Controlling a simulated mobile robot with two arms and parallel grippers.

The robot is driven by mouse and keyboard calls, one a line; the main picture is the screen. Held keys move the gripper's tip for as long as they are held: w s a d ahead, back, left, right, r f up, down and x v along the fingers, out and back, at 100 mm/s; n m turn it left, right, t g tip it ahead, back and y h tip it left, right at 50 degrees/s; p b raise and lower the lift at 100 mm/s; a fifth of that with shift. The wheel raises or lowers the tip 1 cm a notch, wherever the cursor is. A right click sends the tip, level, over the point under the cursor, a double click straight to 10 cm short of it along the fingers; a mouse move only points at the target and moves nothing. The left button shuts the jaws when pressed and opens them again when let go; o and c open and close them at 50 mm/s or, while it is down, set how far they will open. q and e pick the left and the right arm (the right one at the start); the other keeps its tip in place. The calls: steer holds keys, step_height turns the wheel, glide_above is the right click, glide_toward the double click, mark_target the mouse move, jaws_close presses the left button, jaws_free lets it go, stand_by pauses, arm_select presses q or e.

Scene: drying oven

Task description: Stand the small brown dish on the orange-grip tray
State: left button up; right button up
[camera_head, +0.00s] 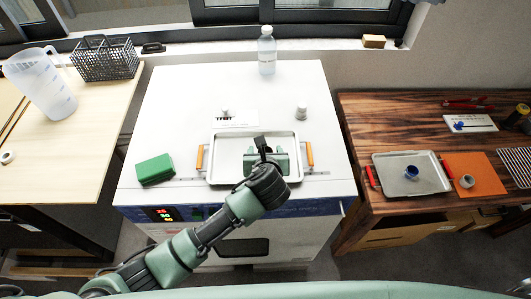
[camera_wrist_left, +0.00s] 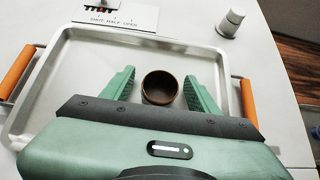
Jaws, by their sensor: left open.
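The orange-grip tray (camera_head: 217,174) lies on top of the white oven, with an orange grip at each end. It also shows in the wrist view (camera_wrist_left: 62,85). The small brown dish (camera_wrist_left: 160,88) is upright, open side up, within the tray's outline and appears to rest on its floor. My left gripper (camera_wrist_left: 160,85) is open, its green fingers either side of the dish with a visible gap on each side. In the head view the left gripper (camera_head: 266,158) is over the tray and hides the dish. My right gripper is not in view.
On the oven top are a green box (camera_head: 155,169), a small grey cylinder (camera_head: 301,112), a labelled switch plate (camera_head: 233,118) and a bottle (camera_head: 267,50).

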arm_select(q)
steer(key=v, duration=1.2)
steer(key=shift+b, duration=0.35)
steer(key=shift+r, duration=0.1)
